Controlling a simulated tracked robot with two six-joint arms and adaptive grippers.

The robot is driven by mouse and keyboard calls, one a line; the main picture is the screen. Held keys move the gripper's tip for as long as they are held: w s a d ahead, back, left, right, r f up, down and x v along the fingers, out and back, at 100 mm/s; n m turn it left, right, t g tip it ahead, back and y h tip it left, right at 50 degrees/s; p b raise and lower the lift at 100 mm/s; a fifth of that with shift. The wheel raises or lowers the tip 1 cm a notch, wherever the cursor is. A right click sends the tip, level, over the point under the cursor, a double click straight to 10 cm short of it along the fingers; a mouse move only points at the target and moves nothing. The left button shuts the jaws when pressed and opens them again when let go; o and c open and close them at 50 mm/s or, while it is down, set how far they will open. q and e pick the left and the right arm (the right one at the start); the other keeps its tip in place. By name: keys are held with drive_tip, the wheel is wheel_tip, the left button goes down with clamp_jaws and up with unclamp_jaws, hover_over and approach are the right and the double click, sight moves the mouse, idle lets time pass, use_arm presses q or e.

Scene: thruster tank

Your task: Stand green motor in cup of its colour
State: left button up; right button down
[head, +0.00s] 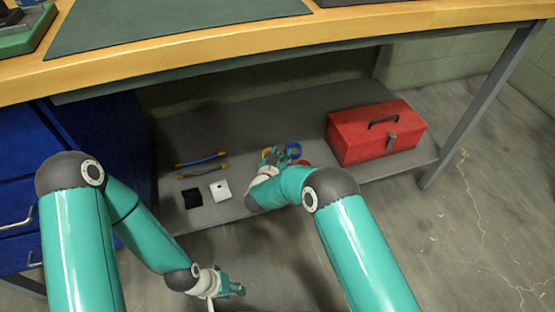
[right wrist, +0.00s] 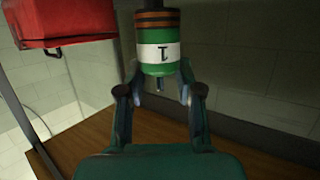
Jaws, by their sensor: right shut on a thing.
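The green motor (right wrist: 153,65) has a white label with a dark mark and brown bands at one end. In the right wrist view it sits between the fingers of my right gripper (right wrist: 160,75), which is shut on it. In the head view this gripper (head: 279,153) is low over the lower shelf, among small coloured rings or cups: yellow (head: 265,153), blue (head: 294,149) and red (head: 303,162). A green cup cannot be made out there; my arm and gripper cover part of the group. My left gripper (head: 237,289) hangs in front of the shelf, away from these things; its jaw opening is unclear.
A red toolbox (head: 376,136) stands on the lower shelf (head: 235,120), right of the cups; it also shows in the right wrist view (right wrist: 65,22). Left lie two cables (head: 203,158), a black piece (head: 192,198) and a white piece (head: 220,190). The tabletop (head: 420,14) overhangs the shelf.

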drive_tip(key=shift+a+f+b, duration=0.3)
drive_tip(key=shift+f+b, duration=0.05)
drive_tip(key=shift+f, duration=0.25)
drive_tip(key=shift+f+b, duration=2)
drive_tip(key=shift+f, duration=0.8)
drive_tip(key=c, duration=0.7)
unclamp_jaws()
drive_tip(key=shift+v, duration=3.75)
